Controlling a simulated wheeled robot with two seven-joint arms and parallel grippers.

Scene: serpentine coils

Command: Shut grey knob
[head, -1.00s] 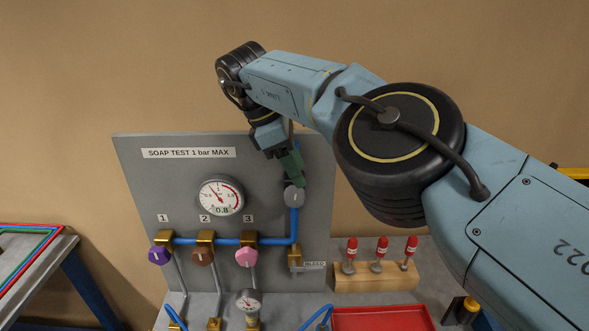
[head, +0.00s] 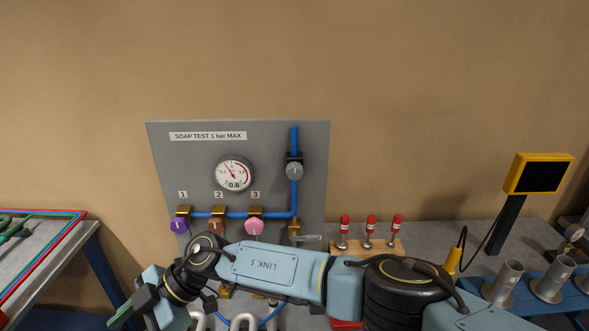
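The grey knob (head: 294,171) sits on the blue vertical pipe (head: 295,140) at the right of the grey panel (head: 310,200). Nothing touches it now. My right arm reaches in from the right across the bottom of the head view, below the panel. My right gripper (head: 122,316) is at the lower left, well away from the knob; its green fingers are seen side-on, so I cannot tell whether they are open or shut. My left gripper is not in view.
A gauge (head: 234,174) reads 0.8 on the panel. Purple (head: 179,226), brown (head: 217,227) and pink (head: 254,228) knobs sit below labels 1, 2 and 3. A wooden block (head: 372,248) holds red-topped tools. A yellow-framed screen (head: 539,174) stands at right.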

